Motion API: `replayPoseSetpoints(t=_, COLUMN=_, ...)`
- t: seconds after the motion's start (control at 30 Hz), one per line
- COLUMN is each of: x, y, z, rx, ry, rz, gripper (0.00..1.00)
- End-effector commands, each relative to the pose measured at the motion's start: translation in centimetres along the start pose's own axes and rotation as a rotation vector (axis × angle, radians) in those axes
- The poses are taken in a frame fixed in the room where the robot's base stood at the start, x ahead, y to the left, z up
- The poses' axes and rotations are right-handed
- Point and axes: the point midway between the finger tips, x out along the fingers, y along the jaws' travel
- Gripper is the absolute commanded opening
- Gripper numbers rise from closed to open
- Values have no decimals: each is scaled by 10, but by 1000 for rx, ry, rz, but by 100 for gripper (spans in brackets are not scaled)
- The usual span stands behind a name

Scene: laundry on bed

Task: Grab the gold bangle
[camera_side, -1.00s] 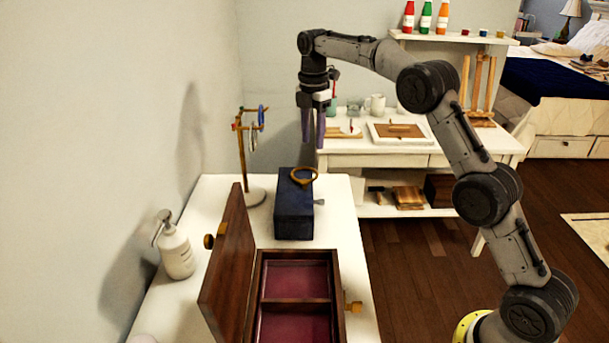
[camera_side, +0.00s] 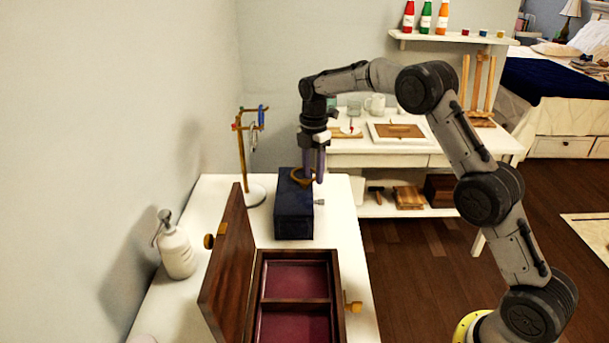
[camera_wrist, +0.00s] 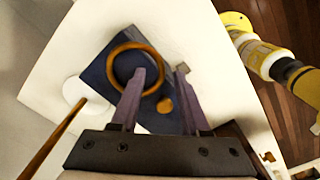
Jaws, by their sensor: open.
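The gold bangle (camera_side: 294,177) lies on the dark blue box (camera_side: 294,215), near its far end. It shows as a ring in the wrist view (camera_wrist: 115,53). My gripper (camera_side: 313,180) is open, pointing down at the bangle. In the wrist view my gripper (camera_wrist: 162,72) has its left fingertip over the inside of the ring and its right fingertip outside, on the ring's right side. Nothing is held. The fingers partly cover the ring, and I cannot tell whether they touch it.
A wooden jewellery box (camera_side: 340,300) with an open lid (camera_side: 230,265) and red lining stands nearer on the white table (camera_side: 345,240). A jewellery stand (camera_side: 242,160) is left of the blue box. A pump bottle (camera_side: 176,250) stands at the left edge.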

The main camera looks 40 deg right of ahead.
Motion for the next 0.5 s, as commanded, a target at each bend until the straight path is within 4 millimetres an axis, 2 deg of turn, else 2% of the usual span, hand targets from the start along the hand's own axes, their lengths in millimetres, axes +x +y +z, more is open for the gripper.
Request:
replayPoseSetpoints(t=0.47, x=3, y=0, z=0, rx=0, ry=0, rz=-1, gripper=46)
replayPoseSetpoints(t=0.5, x=3, y=0, z=0, rx=0, ry=0, rz=-1, gripper=43)
